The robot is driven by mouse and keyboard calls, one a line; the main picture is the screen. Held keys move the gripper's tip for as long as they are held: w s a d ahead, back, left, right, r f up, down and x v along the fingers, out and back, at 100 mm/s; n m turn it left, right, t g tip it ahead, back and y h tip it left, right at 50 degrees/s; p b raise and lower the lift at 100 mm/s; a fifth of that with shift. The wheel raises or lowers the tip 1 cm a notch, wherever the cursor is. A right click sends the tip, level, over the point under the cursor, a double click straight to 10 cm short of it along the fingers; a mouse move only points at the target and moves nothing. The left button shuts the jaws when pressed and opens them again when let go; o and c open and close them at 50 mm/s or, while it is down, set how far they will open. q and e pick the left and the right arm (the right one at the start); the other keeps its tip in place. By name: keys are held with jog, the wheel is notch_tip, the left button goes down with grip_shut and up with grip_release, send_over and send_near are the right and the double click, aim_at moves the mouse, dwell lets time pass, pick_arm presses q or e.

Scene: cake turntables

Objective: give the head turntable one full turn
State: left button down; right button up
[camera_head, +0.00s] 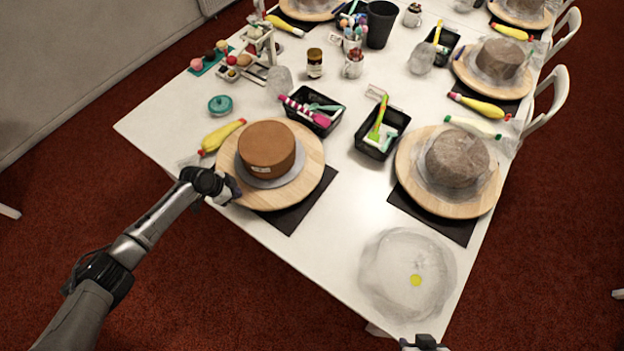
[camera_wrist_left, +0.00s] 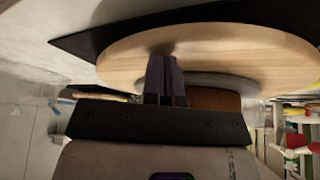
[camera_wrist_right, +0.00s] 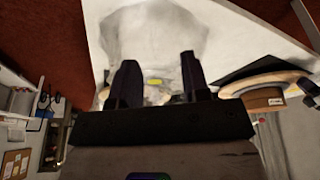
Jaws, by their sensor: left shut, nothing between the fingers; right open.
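A small pale label shows on the cake's side. My left gripper (camera_head: 231,193) is shut and empty at the turntable's near left rim. In the left wrist view its closed fingers (camera_wrist_left: 163,75) overlap the wooden disc (camera_wrist_left: 228,52); I cannot tell whether they touch it. My right gripper (camera_head: 424,344) is barely in view at the bottom edge. The right wrist view shows its fingers (camera_wrist_right: 157,80) open and empty, away from the turntable.
A second turntable (camera_head: 412,173) with a rough grey-brown cake stands to the right. Black trays (camera_head: 376,152) of tools and a yellow piping bag (camera_head: 222,136) sit behind and beside the turntables.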

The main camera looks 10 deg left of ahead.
aim_at(277, 203)
pick_arm(q)
jog(key=d+p, duration=0.1)
jog(key=d, duration=0.1)
jog(key=s+d+p, duration=0.1)
jog(key=d, duration=0.2)
jog(key=shift+r, duration=0.1)
jog(key=shift+s+d+p, duration=0.1)
jog(key=shift+d+p, duration=0.2)
jog(key=shift+d, duration=0.25)
jog(key=d, duration=0.3)
jog(key=w+d, duration=0.1)
jog(key=d, duration=0.1)
jog(key=shift+d, duration=0.2)
jog(key=shift+d+p, duration=0.3)
jog(key=shift+d, duration=0.2)
jog(key=shift+w+d, duration=0.1)
